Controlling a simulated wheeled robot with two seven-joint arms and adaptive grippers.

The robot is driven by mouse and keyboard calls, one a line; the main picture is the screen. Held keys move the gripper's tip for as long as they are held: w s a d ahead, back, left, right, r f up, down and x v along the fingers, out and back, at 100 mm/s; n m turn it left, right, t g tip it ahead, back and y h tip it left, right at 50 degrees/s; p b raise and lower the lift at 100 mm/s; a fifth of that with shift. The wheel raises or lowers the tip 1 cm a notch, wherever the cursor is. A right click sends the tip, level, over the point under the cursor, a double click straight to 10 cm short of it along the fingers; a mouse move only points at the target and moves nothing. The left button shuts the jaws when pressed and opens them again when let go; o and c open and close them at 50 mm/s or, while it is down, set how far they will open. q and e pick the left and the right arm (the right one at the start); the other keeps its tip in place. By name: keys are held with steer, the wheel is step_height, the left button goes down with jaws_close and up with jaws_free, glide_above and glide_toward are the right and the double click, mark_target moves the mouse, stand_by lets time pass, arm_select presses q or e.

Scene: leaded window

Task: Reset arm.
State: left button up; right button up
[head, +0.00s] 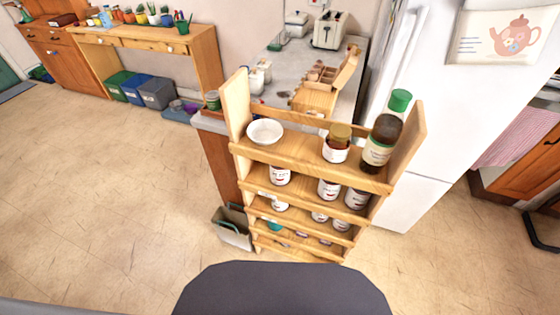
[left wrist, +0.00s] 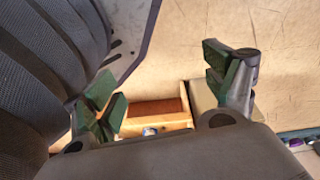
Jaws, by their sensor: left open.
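My left gripper (left wrist: 165,88) shows in the left wrist view with its two green-padded fingers wide apart. Nothing is between them. Part of my own dark body fills the left side and the bottom of that view. Neither gripper shows in the head view, and my right gripper shows in no view. In the left wrist view a small wooden box-like piece (left wrist: 158,124) with a reddish-brown inside lies beyond the fingers, apart from them.
A wooden spice shelf (head: 310,152) with several jars, a white bowl (head: 265,131) and a green-capped bottle (head: 382,140) stands ahead. A white fridge (head: 455,115) is behind it at right. A grey bin (head: 232,230) stands at its left. The floor (head: 110,190) at left is clear.

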arm_select(q)
steer(key=s+a+r+p, duration=0.2)
steer(key=s+p, duration=0.4)
steer(key=p, duration=0.1)
steer(key=s+a+r+g+p, duration=0.1)
steer(key=s+a+r+p, duration=0.2)
steer(key=s+p, duration=0.3)
steer(key=shift+s+y+p, duration=0.35)
steer(key=shift+s+y, duration=0.05)
steer(key=shift+s, duration=0.3)
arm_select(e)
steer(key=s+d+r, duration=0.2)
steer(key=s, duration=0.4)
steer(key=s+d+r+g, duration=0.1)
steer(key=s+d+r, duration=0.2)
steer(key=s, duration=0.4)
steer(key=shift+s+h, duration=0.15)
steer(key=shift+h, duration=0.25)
